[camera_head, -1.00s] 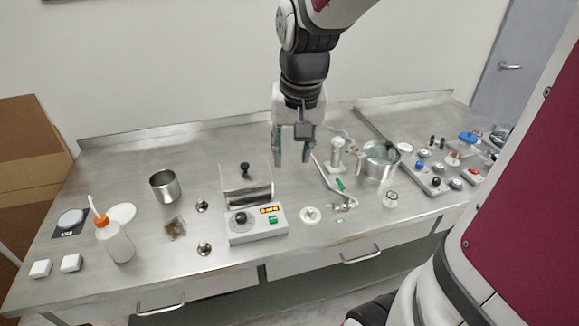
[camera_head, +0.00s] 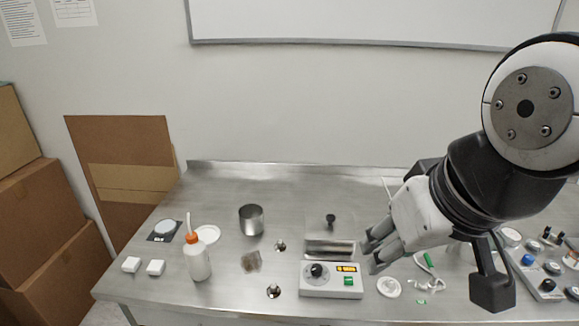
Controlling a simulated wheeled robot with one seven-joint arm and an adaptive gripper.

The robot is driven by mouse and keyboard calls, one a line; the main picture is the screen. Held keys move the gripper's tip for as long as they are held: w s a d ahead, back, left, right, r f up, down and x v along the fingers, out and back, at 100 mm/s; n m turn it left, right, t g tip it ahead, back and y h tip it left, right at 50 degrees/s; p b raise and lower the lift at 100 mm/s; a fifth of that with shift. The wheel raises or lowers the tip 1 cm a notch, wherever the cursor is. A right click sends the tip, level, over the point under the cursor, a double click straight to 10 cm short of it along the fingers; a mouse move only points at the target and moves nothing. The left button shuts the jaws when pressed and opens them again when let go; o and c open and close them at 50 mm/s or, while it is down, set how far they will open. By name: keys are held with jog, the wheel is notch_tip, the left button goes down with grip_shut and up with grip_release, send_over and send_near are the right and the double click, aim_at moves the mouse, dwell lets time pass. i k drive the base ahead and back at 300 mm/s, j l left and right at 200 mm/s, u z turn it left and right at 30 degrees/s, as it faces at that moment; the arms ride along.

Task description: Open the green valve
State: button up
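The green valve handle (camera_head: 428,259) is small and lies near the front right of the steel bench, beside pale tubing; its body is partly unclear at this size. My gripper (camera_head: 370,252) is above the bench, pointing left, with its two grey fingers apart and nothing between them. It is to the left of the green handle in the picture. My arm hides part of the bench behind and to the right of the valve.
A control box (camera_head: 331,281) with a black knob and green switch stands left of the valve. A white round lid (camera_head: 389,287) lies between them. A steel cup (camera_head: 251,219) and an orange-capped bottle (camera_head: 196,258) stand further left. Button panels (camera_head: 540,265) are at the right.

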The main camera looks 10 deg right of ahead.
aim_at(435, 276)
jog(key=z, duration=0.8)
jog(key=i+l+u, duration=0.15)
jog(key=l, duration=0.2)
jog(key=i+j+z, duration=0.1)
jog(key=j+z, duration=0.15)
jog(key=j, duration=0.2)
jog(key=k+j+z, duration=0.15)
jog(key=i, duration=0.15)
